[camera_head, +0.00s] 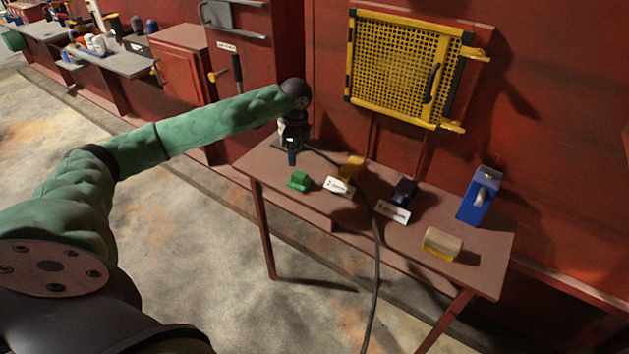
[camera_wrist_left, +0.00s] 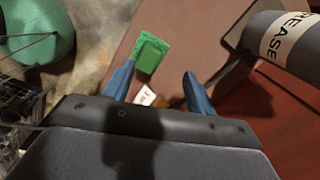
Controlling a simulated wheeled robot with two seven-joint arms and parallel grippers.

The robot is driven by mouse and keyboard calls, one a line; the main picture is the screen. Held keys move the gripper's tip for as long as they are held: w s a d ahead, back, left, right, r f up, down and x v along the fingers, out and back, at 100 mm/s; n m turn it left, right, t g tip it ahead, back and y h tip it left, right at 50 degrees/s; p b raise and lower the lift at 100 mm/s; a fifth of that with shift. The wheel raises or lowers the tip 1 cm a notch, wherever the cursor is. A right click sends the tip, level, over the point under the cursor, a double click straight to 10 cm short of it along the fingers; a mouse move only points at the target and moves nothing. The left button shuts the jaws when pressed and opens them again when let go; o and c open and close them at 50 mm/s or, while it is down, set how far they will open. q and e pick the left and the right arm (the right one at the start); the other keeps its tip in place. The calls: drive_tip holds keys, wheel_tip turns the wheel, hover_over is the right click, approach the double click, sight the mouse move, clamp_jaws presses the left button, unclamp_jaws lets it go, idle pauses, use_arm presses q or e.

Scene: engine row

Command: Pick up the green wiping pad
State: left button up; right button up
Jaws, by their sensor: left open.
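The green wiping pad (camera_head: 299,180) lies on the left part of the brown table (camera_head: 330,208), near its front edge. My left gripper (camera_head: 291,157) is above the table's left end, a little behind and above the pad and apart from it. In the left wrist view its two blue fingers (camera_wrist_left: 157,82) are spread with nothing between them. The pad (camera_wrist_left: 150,53) shows there just beyond the tip of the left finger. My right gripper is in neither view.
A grey cylinder labelled GREASE (camera_wrist_left: 287,45) stands close to my left gripper. White cards, a yellow block (camera_head: 351,167), a dark blue item (camera_head: 403,191), a blue dispenser (camera_head: 479,196) and a cream-and-yellow block (camera_head: 441,244) are on the table. A dark cable (camera_head: 376,270) hangs across its front.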

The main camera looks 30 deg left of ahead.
sight(299, 173)
use_arm(q)
drive_tip(key=shift+d+f+m, duration=0.1)
drive_tip(key=shift+d+m, duration=0.3)
drive_tip(key=shift+d, duration=0.1)
drive_tip(key=shift+s+d+m+g+h, duration=0.15)
drive_tip(key=shift+d+m+g+h, duration=0.1)
drive_tip(key=shift+m+g+h, duration=0.05)
drive_tip(key=shift+s+a+m, duration=0.15)
drive_tip(key=shift+s+m, duration=0.05)
drive_tip(key=shift+m, duration=0.6)
drive_tip(key=shift+w+d+f, duration=0.1)
drive_tip(key=shift+d+f, duration=0.1)
drive_tip(key=shift+f, duration=0.1)
wheel_tip(299, 173, down, 2)
drive_tip(key=shift+a+f+p, duration=0.1)
drive_tip(key=shift+a+p, duration=0.05)
drive_tip(key=shift+p, duration=0.3)
wheel_tip(299, 173, down, 5)
drive_tip(key=shift+p, duration=1.05)
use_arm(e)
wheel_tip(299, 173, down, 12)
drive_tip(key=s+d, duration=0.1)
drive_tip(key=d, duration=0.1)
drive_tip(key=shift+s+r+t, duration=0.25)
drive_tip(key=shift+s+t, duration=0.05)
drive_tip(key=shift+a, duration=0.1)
use_arm(q)
drive_tip(key=c, duration=1.1)
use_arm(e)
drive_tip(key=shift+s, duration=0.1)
